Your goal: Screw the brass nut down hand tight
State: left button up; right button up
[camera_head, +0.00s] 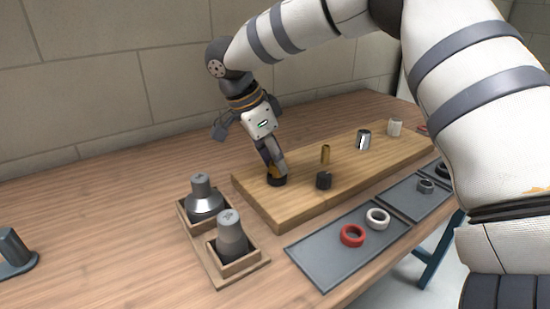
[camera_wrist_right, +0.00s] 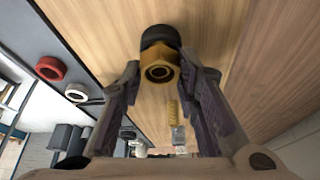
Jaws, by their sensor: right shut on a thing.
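The brass nut (camera_wrist_right: 160,68) sits in the right wrist view between my right gripper's two fingers, with its round bore facing the camera. It is at a black fitting (camera_wrist_right: 160,36), which also shows in the head view (camera_head: 277,182) on the wooden board (camera_head: 300,205). My right gripper (camera_head: 274,168) points down over this fitting at the board's left end and is shut on the nut. It also shows in the wrist view (camera_wrist_right: 163,72). The fingers mostly hide the nut in the head view, and the thread engagement is hidden. My left gripper is not in view.
On the board stand a brass threaded piece (camera_head: 325,154), a black fitting (camera_head: 323,180), a chrome fitting (camera_head: 363,140) and a white fitting (camera_head: 395,127). A grey tray (camera_head: 325,262) holds a red ring (camera_head: 352,235) and a white ring (camera_head: 377,219). A wooden holder (camera_head: 212,262) stands front left.

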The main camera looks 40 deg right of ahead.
jog(key=m, duration=0.2)
jog(key=m+g, duration=0.1)
jog(key=shift+w+f+m+g, duration=0.2)
jog(key=shift+m+g, duration=0.1)
jog(key=shift+m, duration=0.1)
jog(key=m+y, duration=0.1)
jog(key=m, duration=0.1)
jog(key=m+g+y+b, duration=0.1)
jog(key=m, duration=0.2)
jog(key=shift+d+f, duration=0.15)
jog(key=m+y, duration=0.1)
jog(key=m, duration=0.2)
jog(key=shift+g, duration=0.3)
jog(key=m, duration=0.2)
jog(key=m+y, duration=0.1)
jog(key=m, duration=0.1)
jog(key=shift+d+y, duration=0.15)
jog(key=shift+y, duration=0.15)
jog(key=o, duration=2)
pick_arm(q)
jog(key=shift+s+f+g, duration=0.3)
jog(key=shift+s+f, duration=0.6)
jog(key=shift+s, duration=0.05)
pick_arm(e)
jog(key=shift+o, duration=0.2)
jog(key=shift+r, duration=2.55)
